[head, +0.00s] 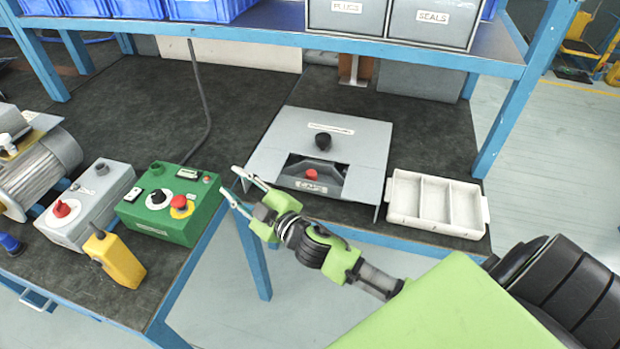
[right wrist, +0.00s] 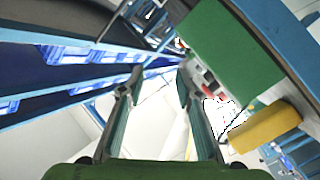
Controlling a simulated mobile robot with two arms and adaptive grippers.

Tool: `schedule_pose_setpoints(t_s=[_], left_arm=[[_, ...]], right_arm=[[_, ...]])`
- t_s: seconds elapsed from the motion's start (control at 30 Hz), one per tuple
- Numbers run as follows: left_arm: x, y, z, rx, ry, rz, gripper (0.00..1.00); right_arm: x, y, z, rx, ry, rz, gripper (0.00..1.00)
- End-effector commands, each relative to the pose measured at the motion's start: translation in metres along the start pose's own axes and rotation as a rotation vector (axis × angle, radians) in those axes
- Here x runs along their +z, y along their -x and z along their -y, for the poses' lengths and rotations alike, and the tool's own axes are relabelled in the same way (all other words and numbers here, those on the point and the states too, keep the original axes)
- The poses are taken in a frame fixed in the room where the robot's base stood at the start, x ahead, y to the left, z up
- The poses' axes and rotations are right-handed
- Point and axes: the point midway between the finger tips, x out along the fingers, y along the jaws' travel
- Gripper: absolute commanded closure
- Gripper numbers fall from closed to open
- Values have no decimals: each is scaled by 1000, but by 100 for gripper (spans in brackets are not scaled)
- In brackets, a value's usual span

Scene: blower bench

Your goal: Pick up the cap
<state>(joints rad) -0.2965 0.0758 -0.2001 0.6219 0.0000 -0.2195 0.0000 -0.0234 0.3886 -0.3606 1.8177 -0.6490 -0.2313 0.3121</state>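I cannot tell for sure which thing is the cap. A red round piece (head: 311,174) sits in the dark opening of a grey sloped housing (head: 355,140). A black round knob (head: 323,141) stands on the housing's top face. My right gripper (head: 232,184) is open and empty, in the air left of the housing and by the right edge of a green control box (head: 172,205). In the right wrist view its two fingers (right wrist: 158,88) are spread with nothing between them; no cap is clear there. My left gripper is not in view.
A white three-part tray (head: 388,198) stands right of the housing. A grey box with a red knob (head: 88,203) and a yellow handset (head: 115,258) lie left. A shelf with bins (head: 420,62) hangs above the back. Dark mat (head: 255,105) is bare behind the green box.

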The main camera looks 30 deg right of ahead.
Motion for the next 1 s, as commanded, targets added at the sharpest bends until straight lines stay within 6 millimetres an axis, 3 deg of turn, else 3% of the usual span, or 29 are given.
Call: schedule_pose_setpoints(t_s=[0.03,0.1,0.2,0.27,0.33,0.47,0.57,0.67,0.8,0.9,1.0], left_arm=[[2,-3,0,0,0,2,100],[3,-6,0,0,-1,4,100],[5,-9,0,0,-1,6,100],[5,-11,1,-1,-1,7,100],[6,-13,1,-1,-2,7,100],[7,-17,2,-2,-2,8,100],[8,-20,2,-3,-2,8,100],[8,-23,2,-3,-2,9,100],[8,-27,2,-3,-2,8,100],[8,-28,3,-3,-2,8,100],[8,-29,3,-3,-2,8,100]], right_arm=[[-44,-11,-12,-8,94,-147,68],[-100,-14,-13,-50,224,-342,68],[-158,-3,2,-155,431,-580,68],[-178,9,17,-241,563,-694,68],[-185,22,35,-360,725,-791,68],[-154,44,57,-622,1039,-856,68],[-102,54,48,-839,1275,-788,68],[-43,60,12,-1047,1484,-615,68],[25,73,-68,-1260,1671,-278,68],[51,85,-118,-1344,1728,-64,68],[63,94,-150,-1384,1749,74,68]])
